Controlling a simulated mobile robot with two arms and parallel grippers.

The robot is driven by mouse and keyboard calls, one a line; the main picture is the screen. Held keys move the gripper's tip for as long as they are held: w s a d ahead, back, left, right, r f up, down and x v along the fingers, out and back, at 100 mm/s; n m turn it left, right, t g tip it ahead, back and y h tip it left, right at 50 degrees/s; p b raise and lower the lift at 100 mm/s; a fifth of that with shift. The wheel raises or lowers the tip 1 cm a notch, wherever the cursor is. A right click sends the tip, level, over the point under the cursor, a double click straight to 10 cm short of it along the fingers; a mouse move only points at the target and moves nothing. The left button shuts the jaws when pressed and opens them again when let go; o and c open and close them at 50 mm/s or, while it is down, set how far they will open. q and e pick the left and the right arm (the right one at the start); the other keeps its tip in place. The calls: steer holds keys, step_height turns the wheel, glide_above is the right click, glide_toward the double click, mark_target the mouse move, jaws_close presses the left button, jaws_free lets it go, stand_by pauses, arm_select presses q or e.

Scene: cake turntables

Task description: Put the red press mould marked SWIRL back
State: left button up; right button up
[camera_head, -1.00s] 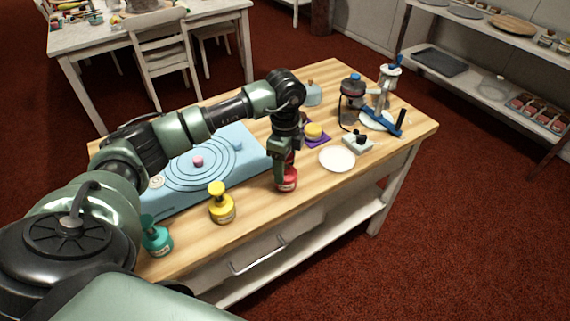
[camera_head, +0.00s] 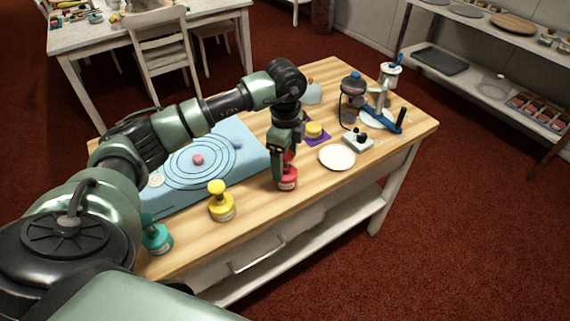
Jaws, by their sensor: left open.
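The red press mould (camera_head: 288,183) stands upright on the wooden table near its front edge, with a pale label on its side that is too small to read. My left gripper (camera_head: 285,172) points down at it, with its fingers around or beside the mould's upper part; it is open. The gripper partly hides the mould's handle. A yellow press mould (camera_head: 222,209) and a teal press mould (camera_head: 157,239) stand to the left along the same edge. My right gripper is not in view.
A blue mat with rings (camera_head: 245,160) lies behind the moulds. A white plate (camera_head: 337,157) lies to the right, with a small grey control box (camera_head: 358,141) beyond it. A yellow piece on a purple square (camera_head: 314,131) and blue-handled equipment (camera_head: 384,115) stand further back.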

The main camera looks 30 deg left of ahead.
arm_select(q)
step_height(320, 180, up, 10)
steer(key=shift+r+b, duration=0.15)
steer(key=shift+b, duration=0.45)
